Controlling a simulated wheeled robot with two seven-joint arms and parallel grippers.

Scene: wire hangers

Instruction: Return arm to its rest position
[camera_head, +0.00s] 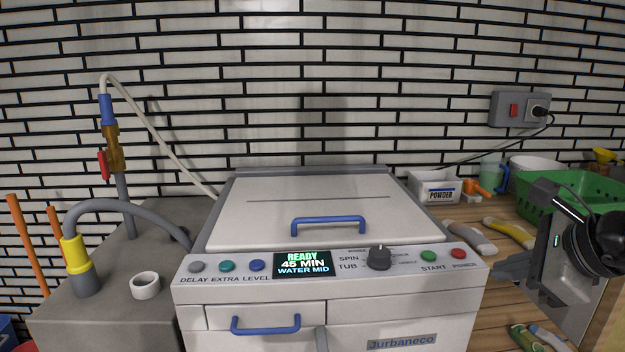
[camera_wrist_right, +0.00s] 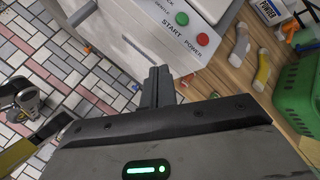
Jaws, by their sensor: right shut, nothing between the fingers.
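My right gripper (camera_head: 503,270) is at the right of the head view, beside the right front corner of the white washing machine (camera_head: 245,318). Its fingers are shut with nothing between them, and they point left toward the machine. In the right wrist view the closed fingers (camera_wrist_right: 159,82) show in front of the machine's side, near the green START button (camera_wrist_right: 182,18) and the red POWER button (camera_wrist_right: 202,39). I cannot tell whether the fingers touch the machine. My left gripper is not in view.
A grey block with a hose and pipe stands left. The tiled floor (camera_wrist_right: 50,75) shows in the wrist view.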

